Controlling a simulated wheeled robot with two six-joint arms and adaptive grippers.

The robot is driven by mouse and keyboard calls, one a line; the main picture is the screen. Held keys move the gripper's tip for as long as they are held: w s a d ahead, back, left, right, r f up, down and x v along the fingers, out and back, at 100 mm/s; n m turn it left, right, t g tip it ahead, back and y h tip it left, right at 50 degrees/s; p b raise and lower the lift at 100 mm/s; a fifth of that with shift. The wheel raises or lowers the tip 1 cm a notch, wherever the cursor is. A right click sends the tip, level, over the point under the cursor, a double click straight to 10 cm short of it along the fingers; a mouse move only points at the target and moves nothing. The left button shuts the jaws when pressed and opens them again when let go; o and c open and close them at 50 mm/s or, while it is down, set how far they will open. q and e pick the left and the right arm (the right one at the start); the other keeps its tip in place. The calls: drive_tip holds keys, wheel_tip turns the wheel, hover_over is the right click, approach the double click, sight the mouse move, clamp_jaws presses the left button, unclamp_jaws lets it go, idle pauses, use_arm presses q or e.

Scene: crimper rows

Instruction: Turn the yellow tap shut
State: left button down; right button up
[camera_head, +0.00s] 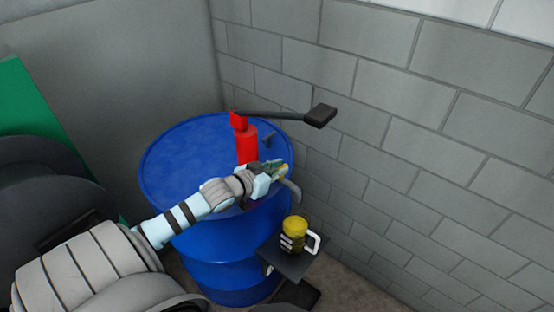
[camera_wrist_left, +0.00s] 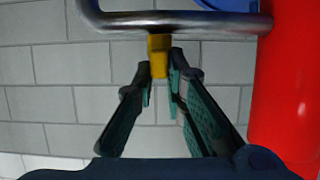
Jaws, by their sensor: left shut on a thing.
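The yellow tap (camera_wrist_left: 159,56) hangs under a grey metal pipe (camera_wrist_left: 185,22) in the left wrist view. My left gripper (camera_wrist_left: 163,85) has its fingertips on either side of the tap and is shut on it. In the head view my left gripper (camera_head: 280,170) is at the right of the blue drum (camera_head: 185,160), beside the red pump body (camera_head: 246,145). The fingers hide most of the tap there. The curved grey spout (camera_head: 291,190) shows just past the fingers, pointing down. My right gripper is not in view.
A yellow and black jug (camera_head: 294,230) with a white handle stands on a small dark shelf (camera_head: 290,264) below the spout. A long dark pump lever (camera_head: 280,115) reaches right above my gripper. A grey block wall (camera_head: 400,150) is close behind and right.

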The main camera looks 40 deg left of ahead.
use_arm(q)
drive_tip(key=c, duration=1.6)
unclamp_jaws()
drive_tip(key=shift+c, duration=0.2)
drive_tip(key=v, duration=0.7)
drive_tip(key=shift+s, duration=0.15)
drive_tip(key=shift+s, duration=0.1)
